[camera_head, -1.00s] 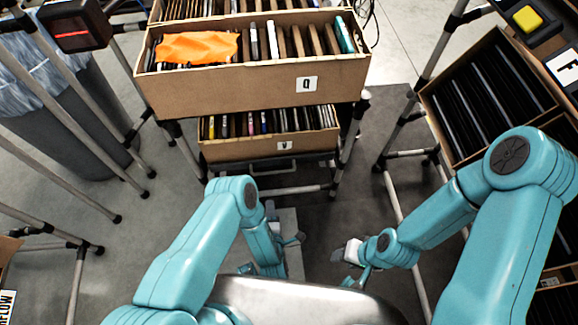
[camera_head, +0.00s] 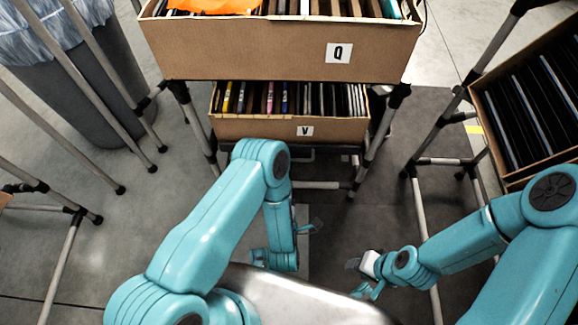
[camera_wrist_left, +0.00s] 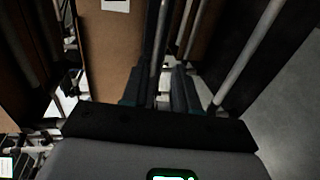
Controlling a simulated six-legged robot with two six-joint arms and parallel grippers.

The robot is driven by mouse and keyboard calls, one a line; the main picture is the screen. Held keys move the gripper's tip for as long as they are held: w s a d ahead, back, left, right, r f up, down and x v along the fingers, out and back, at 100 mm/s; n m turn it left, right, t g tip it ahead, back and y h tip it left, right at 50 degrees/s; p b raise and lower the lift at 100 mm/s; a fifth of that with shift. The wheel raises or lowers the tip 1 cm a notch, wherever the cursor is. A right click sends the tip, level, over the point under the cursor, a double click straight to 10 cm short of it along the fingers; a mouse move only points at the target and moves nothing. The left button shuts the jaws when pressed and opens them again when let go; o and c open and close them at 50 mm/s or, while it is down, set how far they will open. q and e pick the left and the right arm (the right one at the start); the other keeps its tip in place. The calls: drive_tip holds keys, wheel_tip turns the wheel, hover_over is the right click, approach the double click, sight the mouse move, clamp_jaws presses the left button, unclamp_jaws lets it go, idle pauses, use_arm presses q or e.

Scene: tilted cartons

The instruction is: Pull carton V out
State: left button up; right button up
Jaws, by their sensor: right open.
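Carton V (camera_head: 255,128) is a brown cardboard box with a "V" label, on the lower shelf of the rack in the head view. It holds upright folders with several coloured spines. My left gripper (camera_head: 312,228) is below and in front of carton V, apart from it, and partly hidden by its own arm. In the left wrist view its two dark fingers (camera_wrist_left: 160,92) stand apart with nothing gripped between them. A brown carton face (camera_wrist_left: 112,50) shows there, its label letter cut off. My right gripper (camera_head: 362,278) is open and empty, lower right of carton V.
Carton Q (camera_head: 250,55) sits tilted on the shelf above V and overhangs it. Rack posts (camera_head: 375,145) flank V. Another rack with a carton of dark folders (camera_head: 500,165) stands at right. A grey bin (camera_head: 80,95) stands at left. Floor in front of V is clear.

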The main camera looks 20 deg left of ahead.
use_arm(q)
drive_tip(key=b+x, duration=0.3)
drive_tip(key=x, duration=0.9)
drive_tip(key=shift+w+a+r, duration=0.1)
drive_tip(key=shift+w+a, duration=0.05)
drive_tip(key=shift+w, duration=0.25)
clamp_jaws()
